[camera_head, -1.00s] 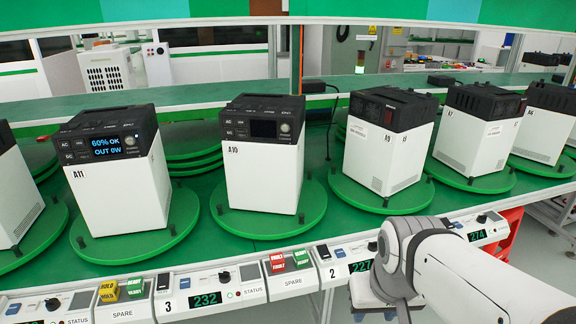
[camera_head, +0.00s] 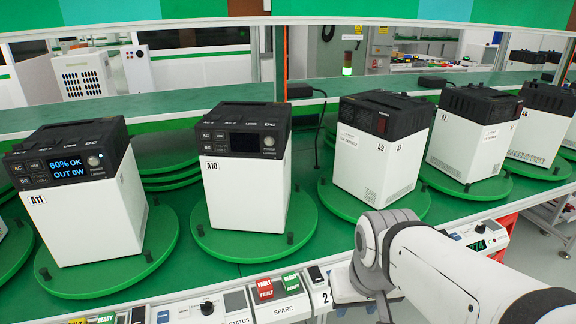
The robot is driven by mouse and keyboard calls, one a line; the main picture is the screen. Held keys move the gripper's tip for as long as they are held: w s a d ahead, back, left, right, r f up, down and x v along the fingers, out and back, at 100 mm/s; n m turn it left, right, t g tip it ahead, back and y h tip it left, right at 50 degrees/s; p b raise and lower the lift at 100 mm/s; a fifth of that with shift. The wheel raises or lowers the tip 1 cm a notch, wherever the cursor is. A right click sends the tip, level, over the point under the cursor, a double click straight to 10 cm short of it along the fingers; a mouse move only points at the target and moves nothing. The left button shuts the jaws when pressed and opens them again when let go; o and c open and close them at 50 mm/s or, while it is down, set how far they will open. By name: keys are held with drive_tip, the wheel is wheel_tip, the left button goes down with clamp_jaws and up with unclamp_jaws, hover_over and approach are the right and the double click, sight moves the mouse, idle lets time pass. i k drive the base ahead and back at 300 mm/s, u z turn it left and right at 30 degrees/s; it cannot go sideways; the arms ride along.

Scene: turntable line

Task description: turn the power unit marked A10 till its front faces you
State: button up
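The power unit marked A10 (camera_head: 243,194) is a white box with a black top, upright on a round green turntable (camera_head: 232,248) with short dark pegs. Its black front panel, with a dark screen, buttons and a knob, faces mostly toward me. It is angled slightly, so a narrow strip of its right side also shows. The A10 label is at the upper left of the white front. My arm reaches in from the lower right, in front of the A9 unit's turntable and apart from A10. My gripper is not visible.
Unit A11 (camera_head: 85,217), its screen lit, stands left of A10. Unit A9 (camera_head: 362,165) stands to the right, with more units beyond.

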sight(301, 224)
drive_tip(key=i, duration=1.15)
drive_tip(key=u, duration=0.05)
